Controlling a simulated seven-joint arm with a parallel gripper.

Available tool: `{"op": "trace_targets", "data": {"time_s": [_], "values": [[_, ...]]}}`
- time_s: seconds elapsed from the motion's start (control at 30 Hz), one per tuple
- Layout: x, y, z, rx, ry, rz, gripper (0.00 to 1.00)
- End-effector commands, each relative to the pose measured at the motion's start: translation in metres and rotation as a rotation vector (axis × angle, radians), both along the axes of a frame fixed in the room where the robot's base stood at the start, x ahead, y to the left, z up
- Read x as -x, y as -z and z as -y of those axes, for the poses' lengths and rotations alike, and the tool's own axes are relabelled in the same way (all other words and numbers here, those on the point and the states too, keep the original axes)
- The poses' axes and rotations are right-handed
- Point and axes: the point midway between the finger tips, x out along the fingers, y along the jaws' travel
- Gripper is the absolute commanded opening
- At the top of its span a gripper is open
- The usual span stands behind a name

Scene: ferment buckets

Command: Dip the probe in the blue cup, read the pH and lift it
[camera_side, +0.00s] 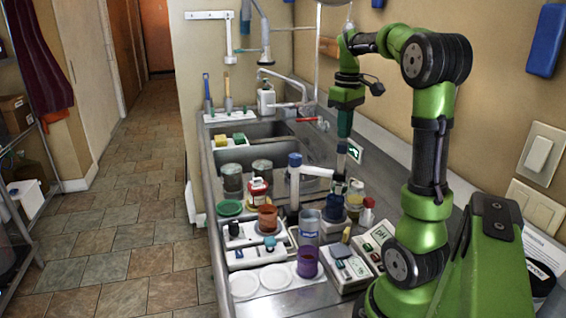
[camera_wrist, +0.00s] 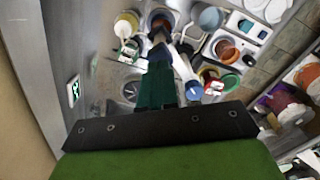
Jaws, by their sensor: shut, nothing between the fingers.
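My gripper (camera_side: 344,134) is shut above the counter, its teal fingers pointing down. The wrist view shows the fingers (camera_wrist: 156,85) pressed together. A slim dark-blue probe-like piece (camera_side: 341,149) shows in line just below the fingertips, also in the wrist view (camera_wrist: 160,52). I cannot tell whether it touches the fingers. The blue cup (camera_side: 335,210) stands on the counter, lower in the side view. In the wrist view a blue-rimmed cup (camera_wrist: 151,17) with brownish contents lies beyond the probe's tip. A pH meter (camera_side: 380,236) marked "pH" sits right of the blue cup.
A blue-capped post with a white arm (camera_side: 294,180) stands left of the probe. A tall clear cylinder (camera_side: 308,226), a purple cup (camera_side: 307,263), an orange cup (camera_side: 267,217) and several jars crowd the counter. A sink (camera_side: 265,157) lies behind.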

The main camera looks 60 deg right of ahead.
Motion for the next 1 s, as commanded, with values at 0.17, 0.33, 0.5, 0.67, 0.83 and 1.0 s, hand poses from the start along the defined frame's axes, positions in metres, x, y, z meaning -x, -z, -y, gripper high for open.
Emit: {"op": "trace_targets", "data": {"time_s": [0.17, 0.33, 0.5, 0.67, 0.83, 1.0], "values": [[0.0, 0.0, 0.0, 0.0, 0.0, 0.0, 0.0], [0.0, 0.0, 0.0, 0.0, 0.0, 0.0, 0.0], [0.0, 0.0, 0.0, 0.0, 0.0, 0.0, 0.0], [0.0, 0.002, 0.0, 0.0, 0.0, -0.001, 0.0], [0.0, 0.007, 0.0, 0.0, -0.001, -0.001, 0.0], [0.0, 0.013, 0.0, 0.0, -0.001, -0.001, 0.0]]}}
